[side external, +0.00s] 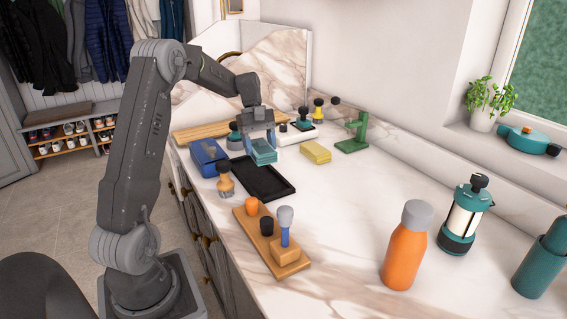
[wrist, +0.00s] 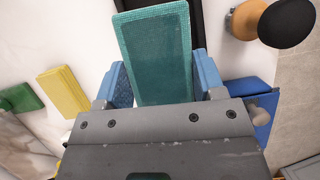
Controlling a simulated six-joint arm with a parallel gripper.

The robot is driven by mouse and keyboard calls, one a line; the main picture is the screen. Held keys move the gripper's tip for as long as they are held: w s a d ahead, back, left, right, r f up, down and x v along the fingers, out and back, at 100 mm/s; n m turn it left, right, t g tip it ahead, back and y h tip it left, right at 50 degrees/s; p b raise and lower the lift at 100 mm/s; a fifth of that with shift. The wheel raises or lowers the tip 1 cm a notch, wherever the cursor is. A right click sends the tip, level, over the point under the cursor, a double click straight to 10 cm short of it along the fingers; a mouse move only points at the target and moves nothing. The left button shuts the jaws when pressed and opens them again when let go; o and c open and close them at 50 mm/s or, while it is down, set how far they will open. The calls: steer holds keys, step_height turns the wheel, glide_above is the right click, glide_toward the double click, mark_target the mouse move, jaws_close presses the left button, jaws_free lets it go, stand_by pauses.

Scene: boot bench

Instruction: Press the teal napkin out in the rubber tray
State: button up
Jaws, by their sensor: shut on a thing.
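The teal napkin (side external: 263,153) is a folded, textured block held in my gripper (side external: 259,144). My gripper is shut on it, with a blue finger on each side of the napkin (wrist: 155,55) in the wrist view. The black rubber tray (side external: 284,190) lies flat on the marble counter. The napkin is over or just behind the tray's far end; I cannot tell whether it touches it. In the wrist view a dark strip of the tray (wrist: 202,22) shows beside the napkin, and the rest is hidden.
A blue box (side external: 207,155) and an orange-and-black knobbed tool (side external: 225,182) stand left of the tray. A yellow block (side external: 315,152) and a green stand (side external: 353,135) are to the right. A wooden rack (side external: 293,261) is in front.

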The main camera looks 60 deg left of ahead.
mark_target(260, 178)
steer(key=shift+s+a+n, duration=0.3)
steer(key=shift+a+n, duration=0.2)
steer(key=shift+a, duration=0.25)
steer(key=shift+f, duration=3.25)
steer(key=shift+f, duration=0.6)
